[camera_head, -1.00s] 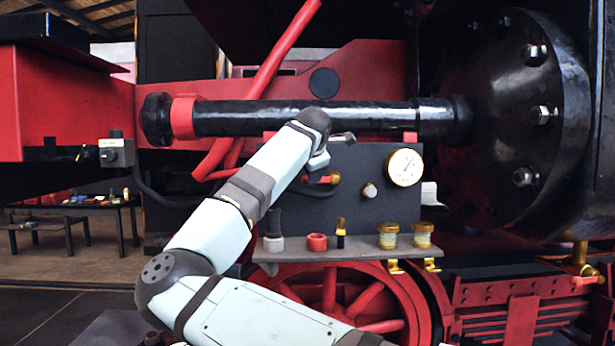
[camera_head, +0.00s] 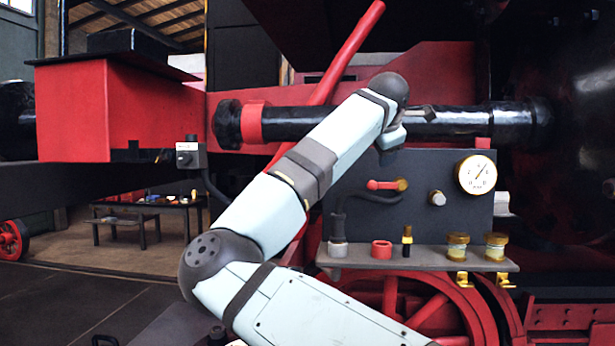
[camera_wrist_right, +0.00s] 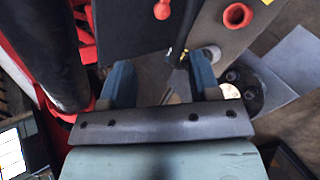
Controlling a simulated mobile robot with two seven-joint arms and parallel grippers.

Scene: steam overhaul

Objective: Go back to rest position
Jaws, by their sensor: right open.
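My right arm reaches up from the bottom of the head view, bends at the left, and ends in front of the black horizontal pipe (camera_head: 290,121). Its gripper lies just beyond the wrist, mostly hidden by it in the head view. In the right wrist view, my right gripper (camera_wrist_right: 160,88) has its two blue fingers apart, with nothing gripped between them. A dark panel and part of the shelf (camera_wrist_right: 208,25) show beyond the fingers. My left gripper is not in view.
The dark panel (camera_head: 465,215) carries a gauge (camera_head: 477,174) and a red-handled valve (camera_head: 385,184). The shelf (camera_head: 430,262) below holds a red ring (camera_head: 381,249) and brass jars (camera_head: 457,247). Open floor (camera_head: 50,300) lies left, with a table (camera_head: 170,204) behind.

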